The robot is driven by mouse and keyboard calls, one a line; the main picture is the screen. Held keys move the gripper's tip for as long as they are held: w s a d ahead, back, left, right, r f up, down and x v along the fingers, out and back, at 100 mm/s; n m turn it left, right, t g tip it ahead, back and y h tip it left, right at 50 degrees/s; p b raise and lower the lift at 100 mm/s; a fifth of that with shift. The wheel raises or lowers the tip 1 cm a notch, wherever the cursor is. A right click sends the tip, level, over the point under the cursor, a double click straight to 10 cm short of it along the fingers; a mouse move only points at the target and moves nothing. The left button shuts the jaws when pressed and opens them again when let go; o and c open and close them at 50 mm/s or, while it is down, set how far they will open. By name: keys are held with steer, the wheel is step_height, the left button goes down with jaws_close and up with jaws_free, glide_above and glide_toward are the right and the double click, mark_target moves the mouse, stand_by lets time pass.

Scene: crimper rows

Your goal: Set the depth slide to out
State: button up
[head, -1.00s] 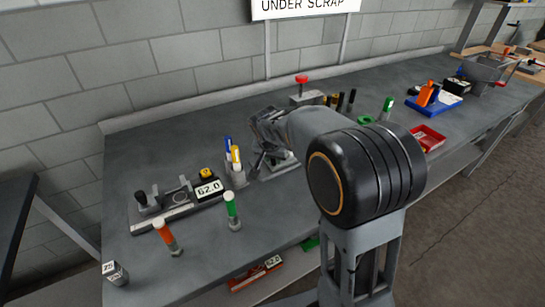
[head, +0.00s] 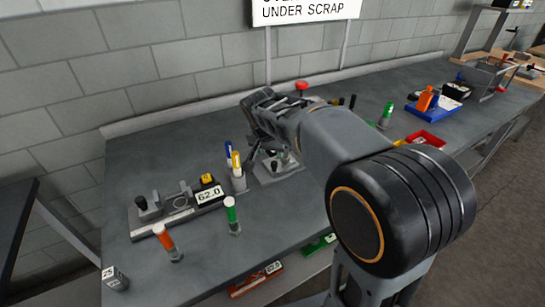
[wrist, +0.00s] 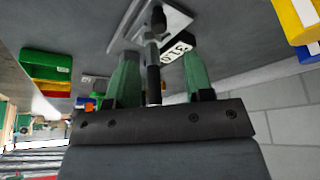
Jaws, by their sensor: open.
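My gripper (head: 262,118) hangs over a small device with a pale base plate (head: 285,170) in the middle of the bench and partly hides it. In the wrist view my gripper (wrist: 160,82) is open, with two green fingers apart. A dark rod with a black end (wrist: 153,80) shows between the fingers; I cannot tell whether they touch it. The pale plate (wrist: 175,18) and a black block with a white number label (wrist: 178,46) lie beyond it. I cannot tell which part is the depth slide or where it is set.
A fixture (head: 165,222) with a black knob and a 62.0 display (head: 209,196) stands left. Orange (head: 165,240) and green (head: 231,214) markers stand in front. A red-topped button (head: 301,86) is behind.

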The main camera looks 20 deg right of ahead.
steer(key=shift+v, duration=2.7)
